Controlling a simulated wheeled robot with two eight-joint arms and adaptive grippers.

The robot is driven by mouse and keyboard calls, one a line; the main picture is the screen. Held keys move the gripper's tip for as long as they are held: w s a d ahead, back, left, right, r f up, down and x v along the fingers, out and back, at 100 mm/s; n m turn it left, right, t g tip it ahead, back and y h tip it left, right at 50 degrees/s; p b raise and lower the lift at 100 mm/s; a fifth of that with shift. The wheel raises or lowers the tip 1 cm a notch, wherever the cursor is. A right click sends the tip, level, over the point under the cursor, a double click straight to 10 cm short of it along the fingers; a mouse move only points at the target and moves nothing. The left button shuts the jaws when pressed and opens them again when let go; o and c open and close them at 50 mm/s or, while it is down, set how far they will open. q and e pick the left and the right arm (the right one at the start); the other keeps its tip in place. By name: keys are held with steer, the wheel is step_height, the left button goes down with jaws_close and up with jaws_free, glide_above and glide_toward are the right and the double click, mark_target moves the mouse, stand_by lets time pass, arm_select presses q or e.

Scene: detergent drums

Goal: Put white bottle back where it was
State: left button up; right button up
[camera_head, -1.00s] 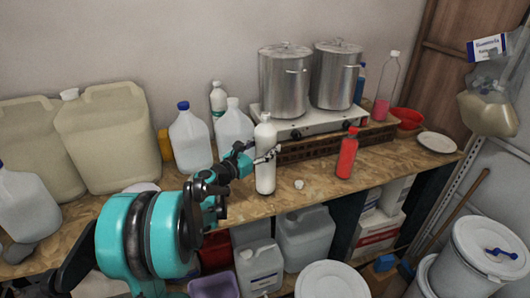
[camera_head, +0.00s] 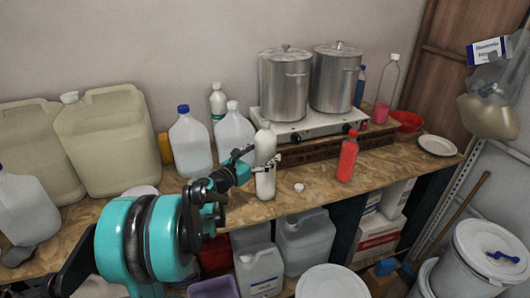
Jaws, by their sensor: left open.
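The white bottle (camera_head: 265,146) stands upright on the wooden worktop (camera_head: 225,208), in front of the gas stove. My left gripper (camera_head: 266,164) comes in from the left, at about the middle height of the bottle. Its jaws are open and its fingers are at the bottle, partly covering its body. Whether a finger touches it is too small to tell. My right gripper is not in view.
A small white cap (camera_head: 299,187) and a red bottle (camera_head: 347,158) stand right of the white bottle. Clear jugs (camera_head: 190,145) stand behind left. The stove (camera_head: 300,126) carries two steel pots. The worktop's front edge is close.

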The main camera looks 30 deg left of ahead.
arm_select(q)
steer(key=s+a+p, duration=0.2)
steer(key=s, duration=0.9)
steer(key=s+d+f+m+g+h, duration=0.1)
steer(key=d+f+m+g, duration=0.15)
steer(key=d+m, duration=0.55)
steer(key=s+d+f+m+g+h, duration=0.15)
steer(key=d+m+g, duration=0.3)
steer(key=d, duration=0.45)
steer(key=s+d+f+m+g+y, duration=0.1)
steer(key=s+d+f+m+y, duration=0.1)
steer(key=s+m, duration=0.5)
steer(key=s+d+f+m+g+y, duration=0.2)
steer(key=s+m, duration=0.5)
steer(key=m, duration=0.7)
steer(key=d+f+y, duration=0.1)
steer(key=d, duration=0.1)
steer(key=shift+s+d+f+g+y, duration=0.25)
steer(key=shift+d+g+y, duration=0.05)
steer(key=shift+d+y, duration=0.05)
steer(key=shift+m, duration=0.25)
steer(key=shift+f+b, duration=0.5)
steer(key=shift+b, duration=0.1)
